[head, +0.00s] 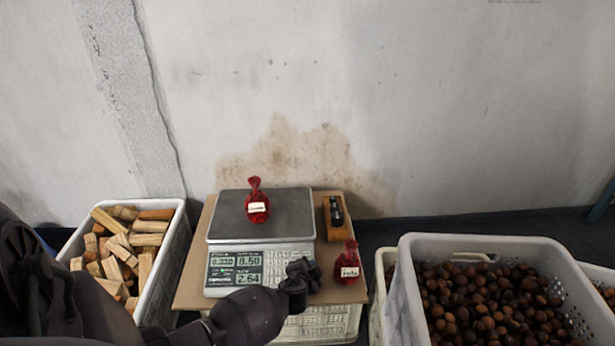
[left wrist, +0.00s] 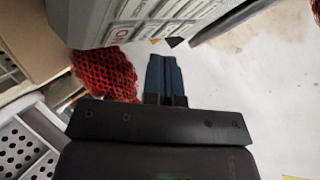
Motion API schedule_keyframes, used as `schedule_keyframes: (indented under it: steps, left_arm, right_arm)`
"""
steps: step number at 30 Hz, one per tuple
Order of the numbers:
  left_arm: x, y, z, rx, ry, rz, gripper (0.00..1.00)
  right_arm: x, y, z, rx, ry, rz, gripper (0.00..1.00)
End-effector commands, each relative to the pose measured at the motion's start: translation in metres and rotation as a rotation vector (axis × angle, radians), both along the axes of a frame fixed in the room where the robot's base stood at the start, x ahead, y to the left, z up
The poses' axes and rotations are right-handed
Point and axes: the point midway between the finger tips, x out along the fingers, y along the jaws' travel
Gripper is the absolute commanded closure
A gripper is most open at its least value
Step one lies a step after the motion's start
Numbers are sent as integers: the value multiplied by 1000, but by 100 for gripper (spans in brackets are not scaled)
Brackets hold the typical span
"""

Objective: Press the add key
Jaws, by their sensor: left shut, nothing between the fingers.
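The scale (head: 225,231) stands on a board and has a lit display (head: 235,268) showing 8.50 and 2.64. Its keypad (head: 289,254) is partly hidden by my left gripper (head: 309,270); I cannot pick out the add key. A red net bag with a label (head: 257,205) stands on the weighing plate. In the left wrist view the keypad (left wrist: 135,22) shows at the top, and my left gripper (left wrist: 167,66) has its fingers shut and empty, pointing toward the keys. I cannot tell whether they touch. My right gripper is not in view.
A second labelled red bag (head: 348,263) stands on the board (head: 191,281) right of the scale; red net also shows in the wrist view (left wrist: 103,72). A wooden block with a black device (head: 335,216) sits behind it. Crates of wood (head: 175,238) and chestnuts (head: 410,258) flank the board.

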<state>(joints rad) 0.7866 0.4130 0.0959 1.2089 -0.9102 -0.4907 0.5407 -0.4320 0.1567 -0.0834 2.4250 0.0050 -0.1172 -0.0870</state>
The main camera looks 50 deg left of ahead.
Motion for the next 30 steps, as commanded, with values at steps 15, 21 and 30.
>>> schedule_keyframes:
  steps: [15,21,30]
  left_arm:
    - [0,0,-1,0,0,0,100]
    - [0,1,-7,0,3,-1,100]
    - [2,2,-8,0,0,0,100]
  right_arm:
    - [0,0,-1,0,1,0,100]
    - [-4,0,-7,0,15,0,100]
    - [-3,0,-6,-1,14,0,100]
